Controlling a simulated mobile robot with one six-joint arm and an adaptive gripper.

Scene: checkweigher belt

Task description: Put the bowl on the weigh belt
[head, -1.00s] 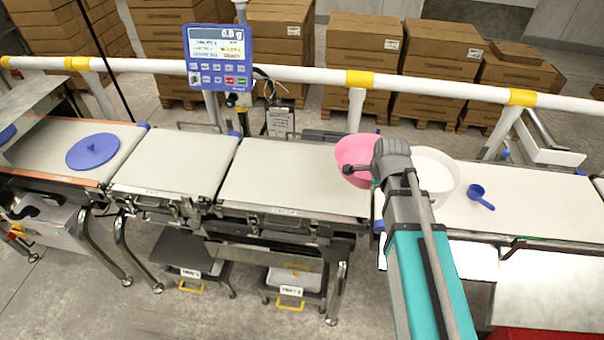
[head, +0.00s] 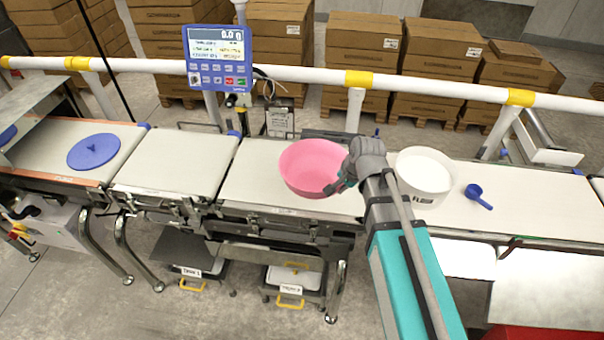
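The pink bowl (head: 308,166) is upright over the right end of the middle-right belt section (head: 250,190). My gripper (head: 342,184) is at the bowl's right rim and appears shut on it; the fingertips are partly hidden by my wrist. I cannot tell if the bowl's base touches the belt or hangs just above it. Another belt section (head: 170,165) lies left of this one, bare. The display (head: 216,50) behind the belts reads about 0.0. No label in view tells which section is the weigh belt.
A white labelled tub (head: 424,178) and a blue scoop (head: 478,196) stand on the right belt (head: 545,205). A blue disc with a knob (head: 93,151) lies on the far-left belt. A white rail (head: 300,73) runs behind the belts.

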